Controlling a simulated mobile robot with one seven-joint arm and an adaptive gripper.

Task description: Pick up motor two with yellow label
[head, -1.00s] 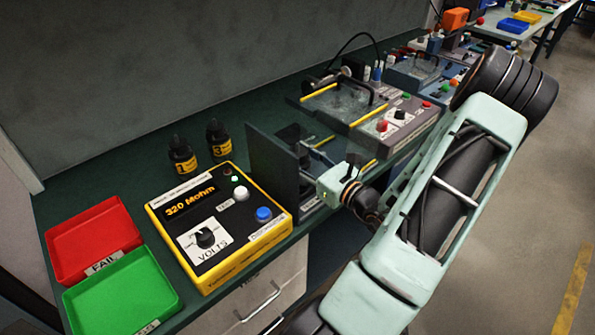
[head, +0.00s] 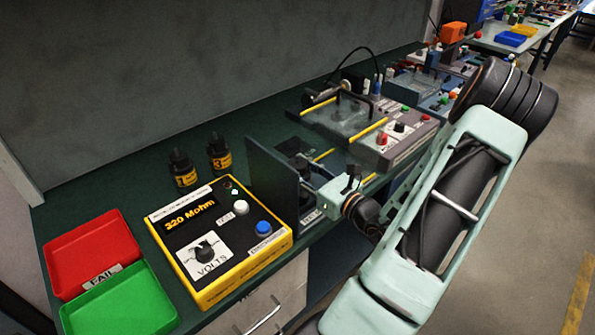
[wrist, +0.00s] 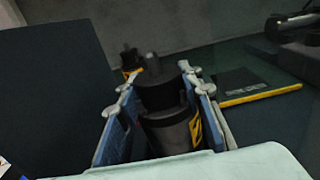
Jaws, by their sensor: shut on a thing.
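In the wrist view a black cylindrical motor (wrist: 165,120) stands between my gripper's (wrist: 160,86) blue-padded fingers, which are shut on it. A yellow label shows at its right edge, partly covered by the right finger, so its number is not clear. In the head view my gripper (head: 318,180) is beside a dark upright panel (head: 272,182), which hides part of the area. Two other black motors with yellow labels stand on the bench left of the panel: motor one (head: 182,168) and motor three (head: 219,152). One motor (wrist: 130,65) also shows behind the held motor.
A yellow test box (head: 215,240) reads 320 Mohm, left of the panel. A red FAIL tray (head: 92,255) and a green tray (head: 120,305) lie at the left. A fixture with red and green buttons (head: 395,140) stands behind my arm.

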